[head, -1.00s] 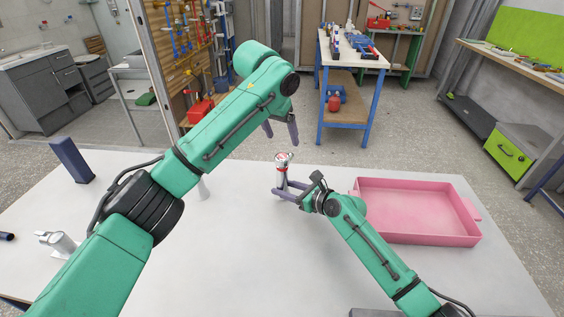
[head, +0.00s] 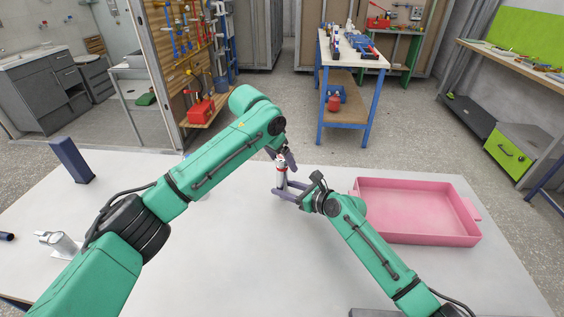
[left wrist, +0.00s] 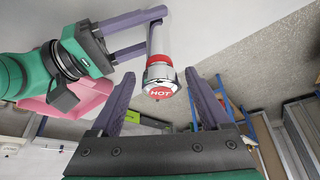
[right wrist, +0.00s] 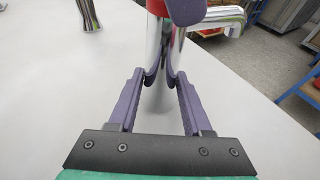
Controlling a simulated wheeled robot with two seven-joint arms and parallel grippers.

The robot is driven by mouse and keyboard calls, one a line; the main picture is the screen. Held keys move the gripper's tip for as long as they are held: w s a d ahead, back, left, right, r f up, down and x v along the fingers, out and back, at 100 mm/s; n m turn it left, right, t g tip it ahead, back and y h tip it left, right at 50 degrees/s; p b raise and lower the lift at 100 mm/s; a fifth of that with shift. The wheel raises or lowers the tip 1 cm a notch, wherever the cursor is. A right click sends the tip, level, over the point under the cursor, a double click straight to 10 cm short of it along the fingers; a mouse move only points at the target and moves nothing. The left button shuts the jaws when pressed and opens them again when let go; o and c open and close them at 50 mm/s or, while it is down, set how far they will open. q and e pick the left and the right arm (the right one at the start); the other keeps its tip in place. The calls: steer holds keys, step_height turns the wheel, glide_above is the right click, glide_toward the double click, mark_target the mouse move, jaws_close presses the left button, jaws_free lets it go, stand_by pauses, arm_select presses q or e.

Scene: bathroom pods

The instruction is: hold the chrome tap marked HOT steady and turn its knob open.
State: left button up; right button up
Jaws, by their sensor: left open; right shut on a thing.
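The chrome tap marked HOT (head: 280,180) stands upright on the white table, with a red band below its knob. In the left wrist view the chrome knob (left wrist: 160,76) shows a red cap reading HOT. My right gripper (right wrist: 161,80) is shut on the tap's chrome body, below the red band. It also shows in the left wrist view, with its purple fingers around the body. My left gripper (left wrist: 162,88) is open, its fingers apart on either side of the knob; a gap shows around the knob. In the right wrist view the curved chrome spout (right wrist: 222,18) points right.
A pink tray (head: 415,239) sits right of the tap, close to my right arm. A dark blue block (head: 72,160) stands at the back left. The white table (head: 240,265) is bare in front.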

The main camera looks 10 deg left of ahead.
steer(key=shift+f, duration=0.2)
arm_select(q)
steer(key=c, duration=1)
steer(key=shift+d+n+y, duration=0.1)
steer(key=shift+n+y, duration=0.3)
steer(key=shift+n, duration=0.5)
steer(key=shift+c, duration=0.2)
steer(key=n+y, duration=0.1)
steer(key=n, duration=0.1)
steer(key=n+t, duration=0.1)
steer(key=n, duration=0.1)
steer(key=shift+n+y, duration=0.3)
steer(key=shift+y, duration=0.1)
steer(key=o, duration=1)
steer(key=shift+n+y, duration=0.3)
steer(key=shift+o, duration=0.2)
arm_select(e)
steer(key=shift+s, duration=0.1)
